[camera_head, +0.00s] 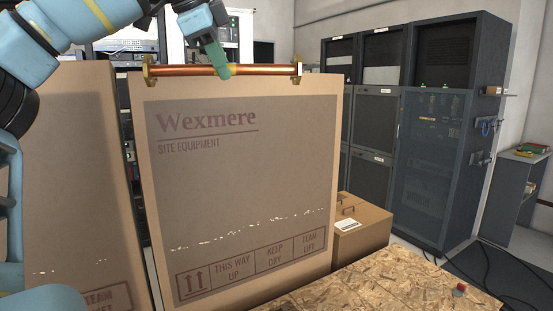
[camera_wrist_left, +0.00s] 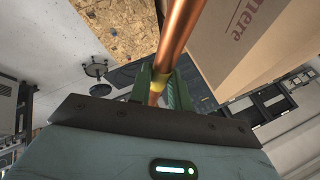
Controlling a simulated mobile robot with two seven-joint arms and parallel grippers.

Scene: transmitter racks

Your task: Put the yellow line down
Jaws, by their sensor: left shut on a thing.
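The line is a copper pipe (camera_head: 265,69) with brass end fittings and a yellow band near its middle. In the head view it lies level across the top edge of the tall Wexmere cardboard box; I cannot tell whether it touches the box. My left gripper (camera_head: 219,69) comes down from above and is shut on the pipe beside the yellow band. In the left wrist view the pipe (camera_wrist_left: 180,35) runs between the green fingers (camera_wrist_left: 163,92), with the yellow band right at them. My right gripper is not in view.
The Wexmere box (camera_head: 240,190) stands in front, with another tall box (camera_head: 75,180) at its left. A smaller carton (camera_head: 361,228) sits behind right. A chipboard top (camera_head: 390,285) with a small red item (camera_head: 459,289) is at lower right. Dark racks (camera_head: 440,150) stand behind.

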